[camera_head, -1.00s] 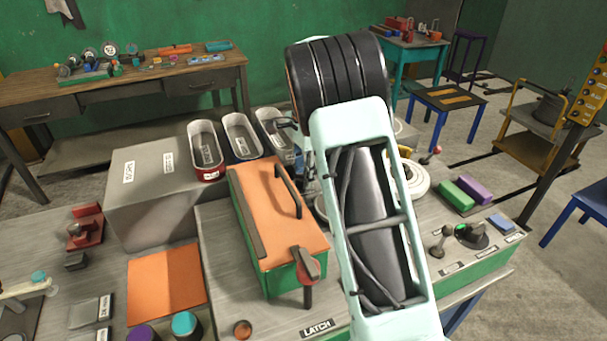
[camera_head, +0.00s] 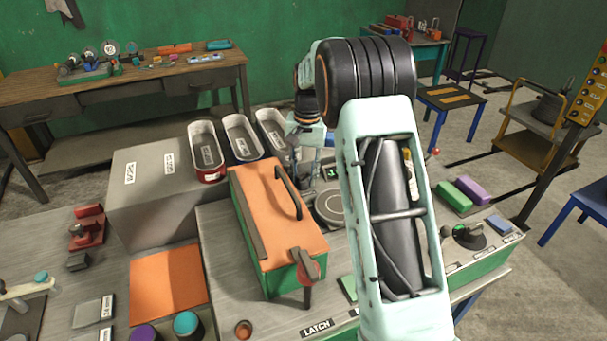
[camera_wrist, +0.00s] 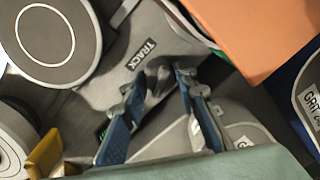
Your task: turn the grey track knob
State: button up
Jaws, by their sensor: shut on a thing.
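The grey track knob (camera_wrist: 158,78) shows in the wrist view as a small dark grey shape beside the TRACK label (camera_wrist: 142,54). My gripper (camera_wrist: 160,88) has its two blue fingers on either side of the knob and is shut on it. The fingers hide part of the knob, and I cannot read its turn angle. In the head view my gripper (camera_head: 300,160) points down behind the orange-topped case, and the knob cannot be made out there.
The orange-topped case (camera_head: 275,215) with a black handle stands close in front of my gripper. Several open bins (camera_head: 240,135) are at its left. A grey round disc (camera_head: 330,206) lies to its right; it also shows in the wrist view (camera_wrist: 45,35). My arm covers the panel's middle.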

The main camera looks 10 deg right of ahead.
aim_at(306, 174)
jog(key=shift+n, duration=1.9)
jog(key=o, duration=0.9)
jog(key=r, duration=1.2)
jog(key=shift+d, duration=0.3)
jog(key=shift+w+r, duration=0.1)
